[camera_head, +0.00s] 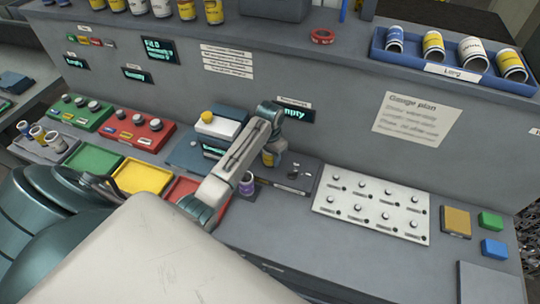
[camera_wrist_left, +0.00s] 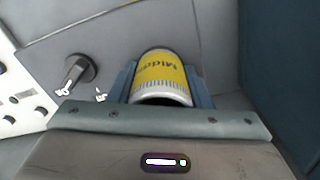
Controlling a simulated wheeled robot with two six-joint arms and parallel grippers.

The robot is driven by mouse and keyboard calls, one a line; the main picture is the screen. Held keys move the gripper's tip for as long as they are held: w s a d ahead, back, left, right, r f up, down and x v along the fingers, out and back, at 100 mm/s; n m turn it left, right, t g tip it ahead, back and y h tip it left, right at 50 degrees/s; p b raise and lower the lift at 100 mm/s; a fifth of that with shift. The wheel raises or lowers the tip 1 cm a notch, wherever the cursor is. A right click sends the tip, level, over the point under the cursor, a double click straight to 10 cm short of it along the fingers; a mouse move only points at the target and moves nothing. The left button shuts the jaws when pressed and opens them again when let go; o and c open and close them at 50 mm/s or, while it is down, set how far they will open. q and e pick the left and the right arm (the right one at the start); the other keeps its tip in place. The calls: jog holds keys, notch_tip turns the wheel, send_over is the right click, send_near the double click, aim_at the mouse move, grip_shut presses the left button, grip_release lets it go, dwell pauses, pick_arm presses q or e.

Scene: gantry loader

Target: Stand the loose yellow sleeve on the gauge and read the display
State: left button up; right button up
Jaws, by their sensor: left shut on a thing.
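My left gripper (camera_head: 271,150) comes down over the back of the bench and is shut on a yellow sleeve (camera_head: 268,159). In the left wrist view the sleeve (camera_wrist_left: 161,78) lies between the blue fingers (camera_wrist_left: 164,88), with a yellow band reading "Middle" and a pale rim. I cannot tell whether it touches the surface below. A display (camera_head: 295,114) on the wall behind reads "Empty", partly covered by my arm. My right gripper is not in view.
A blue-and-white device (camera_head: 218,126) with a yellow top stands behind my arm. A white peg board (camera_head: 372,205) lies to the right. Green (camera_head: 94,160) and yellow (camera_head: 142,177) trays lie left.

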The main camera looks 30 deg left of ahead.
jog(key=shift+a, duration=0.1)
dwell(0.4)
pick_arm(q)
jog(key=o, duration=1.3)
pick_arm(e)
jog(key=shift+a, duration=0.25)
pick_arm(q)
jog(key=shift+f, duration=0.1)
jog(key=shift+r+b, duration=0.3)
jog(key=shift+r, duration=0.25)
notch_tip(320, 180, up, 7)
jog(key=shift+f+b, duration=0.2)
jog(key=shift+b, duration=1)
jog(key=shift+r+p, duration=1.35)
jog(key=shift+r, duration=0.3)
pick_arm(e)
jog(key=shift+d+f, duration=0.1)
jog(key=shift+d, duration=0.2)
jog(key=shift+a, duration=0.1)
